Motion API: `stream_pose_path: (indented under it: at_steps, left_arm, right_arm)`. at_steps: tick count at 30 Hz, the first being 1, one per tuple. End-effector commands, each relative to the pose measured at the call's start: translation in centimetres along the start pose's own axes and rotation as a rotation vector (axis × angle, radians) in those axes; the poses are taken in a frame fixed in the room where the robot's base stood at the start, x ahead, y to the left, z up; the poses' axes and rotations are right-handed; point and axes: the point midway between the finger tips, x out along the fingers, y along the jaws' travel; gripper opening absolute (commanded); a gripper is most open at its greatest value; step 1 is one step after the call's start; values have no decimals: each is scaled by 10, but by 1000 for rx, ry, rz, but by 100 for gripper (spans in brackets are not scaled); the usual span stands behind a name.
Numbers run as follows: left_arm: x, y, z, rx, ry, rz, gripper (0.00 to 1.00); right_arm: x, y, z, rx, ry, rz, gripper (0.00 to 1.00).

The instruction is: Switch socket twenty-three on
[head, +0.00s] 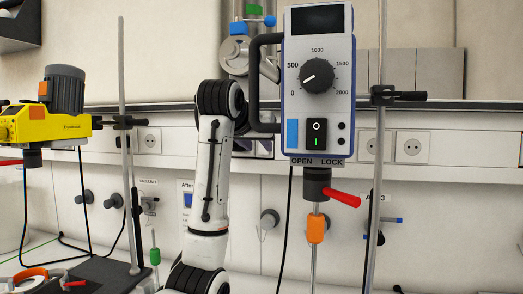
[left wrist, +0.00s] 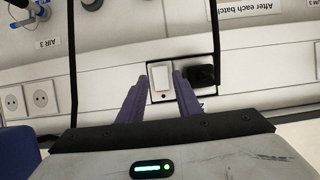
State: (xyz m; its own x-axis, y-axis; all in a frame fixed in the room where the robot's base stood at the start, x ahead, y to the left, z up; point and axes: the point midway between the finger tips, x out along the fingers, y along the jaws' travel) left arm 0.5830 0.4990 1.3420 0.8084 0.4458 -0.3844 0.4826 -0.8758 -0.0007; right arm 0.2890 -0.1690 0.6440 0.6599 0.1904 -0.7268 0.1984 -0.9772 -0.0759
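A pale rocker switch (left wrist: 161,77) sits in a dark-framed wall unit in the left wrist view, which shows the wall upside down. A black plug (left wrist: 200,75) fills the socket next to it. No socket number is readable, and I cannot tell the rocker's on or off position. My left gripper (left wrist: 160,80) is open, its two purple fingers apart on either side of the switch in the picture. Nothing is between them, and contact with the wall cannot be judged. In the head view the blue-grey stirrer largely hides this gripper and the unit. My right gripper is not in view.
The stirrer (head: 318,110) with its dial and black handle stands close in front, beside my left arm. A metal rod (head: 376,190) stands to its right. A yellow stirrer (head: 45,125) is at left. Other wall sockets (head: 412,147) line the rail. Black cables hang down.

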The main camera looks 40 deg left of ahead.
Motion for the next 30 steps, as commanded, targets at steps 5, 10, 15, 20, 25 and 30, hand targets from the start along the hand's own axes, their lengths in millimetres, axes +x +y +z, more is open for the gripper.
stream_pose_path:
  at_steps: [5,10,15,20,25,30]
  left_arm:
    - [25,0,-1,0,-2,-1,31]
    - [34,0,0,-1,0,0,31]
    - [36,0,0,-1,2,0,31]
    - [35,0,0,-1,1,0,19]
    - [35,0,0,-1,2,0,1]
    - [39,0,9,0,64,-1,1]
  right_arm:
    - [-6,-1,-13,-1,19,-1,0]
    - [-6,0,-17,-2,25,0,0]
    - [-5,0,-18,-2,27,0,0]
    - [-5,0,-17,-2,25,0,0]
    - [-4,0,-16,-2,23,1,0]
    - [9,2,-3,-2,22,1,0]
